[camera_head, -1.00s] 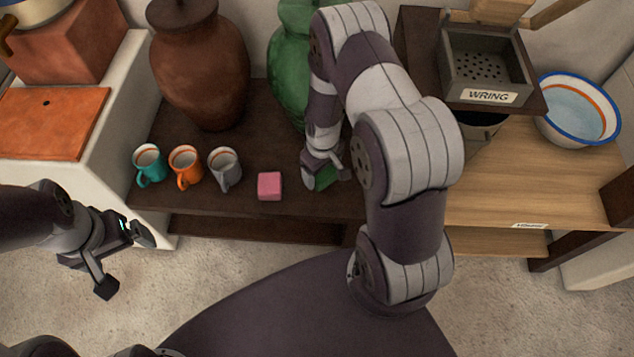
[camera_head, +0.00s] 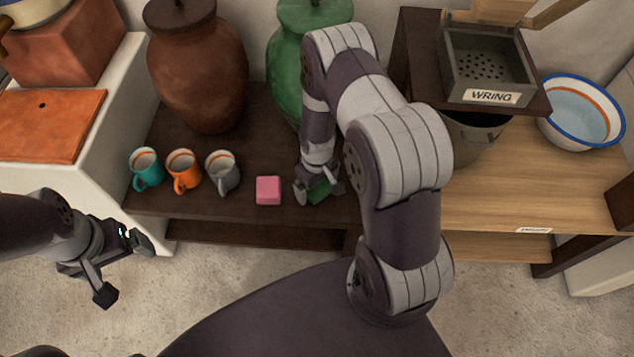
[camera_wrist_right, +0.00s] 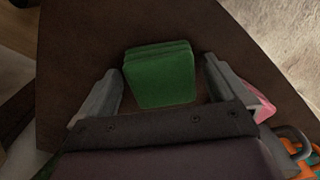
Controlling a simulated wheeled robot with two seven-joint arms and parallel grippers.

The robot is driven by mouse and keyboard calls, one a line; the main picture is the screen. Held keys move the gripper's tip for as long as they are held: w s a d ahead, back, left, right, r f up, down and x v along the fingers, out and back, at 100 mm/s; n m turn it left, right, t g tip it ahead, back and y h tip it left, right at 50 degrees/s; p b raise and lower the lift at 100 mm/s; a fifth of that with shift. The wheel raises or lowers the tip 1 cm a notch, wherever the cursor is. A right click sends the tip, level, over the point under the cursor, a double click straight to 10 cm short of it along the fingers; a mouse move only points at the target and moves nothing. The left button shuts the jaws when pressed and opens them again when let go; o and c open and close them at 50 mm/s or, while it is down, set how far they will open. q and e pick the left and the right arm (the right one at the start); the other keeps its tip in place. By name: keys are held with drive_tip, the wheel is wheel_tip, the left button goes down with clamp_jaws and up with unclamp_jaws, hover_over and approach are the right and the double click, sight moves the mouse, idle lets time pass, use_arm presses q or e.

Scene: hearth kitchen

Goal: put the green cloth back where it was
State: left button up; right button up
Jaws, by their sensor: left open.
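The green cloth (camera_head: 319,191) is a small folded stack on the dark wooden bench, right of the pink block (camera_head: 268,190). In the right wrist view the green cloth (camera_wrist_right: 159,75) lies between the two fingers of my right gripper (camera_wrist_right: 163,88), with a gap on each side. My right gripper (camera_head: 318,187) is open, pointing down over the cloth, and hides part of it in the head view. My left gripper (camera_head: 125,270) is open and empty, over the floor in front of the white ledge.
A teal mug (camera_head: 147,170), an orange mug (camera_head: 184,171) and a grey mug (camera_head: 222,172) stand left of the block. A brown jar (camera_head: 197,70) and a green jar (camera_head: 288,65) stand behind. The WRING box (camera_head: 487,70) and a basin (camera_head: 582,112) are at right.

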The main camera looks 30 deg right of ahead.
wheel_tip(320, 180, up, 12)
drive_tip(key=p, duration=0.5)
drive_tip(key=s+a+r+m, duration=0.1)
drive_tip(key=s+r, duration=0.3)
drive_tip(key=r, duration=0.4)
drive_tip(key=s+a+r+m+t, duration=0.1)
drive_tip(key=s+a+r, duration=0.3)
drive_tip(key=r, duration=0.4)
drive_tip(key=shift+s+a+r, duration=0.15)
drive_tip(key=shift+s+a, duration=0.05)
drive_tip(key=shift+s, duration=0.2)
wheel_tip(320, 180, up, 25)
drive_tip(key=p, duration=2.4)
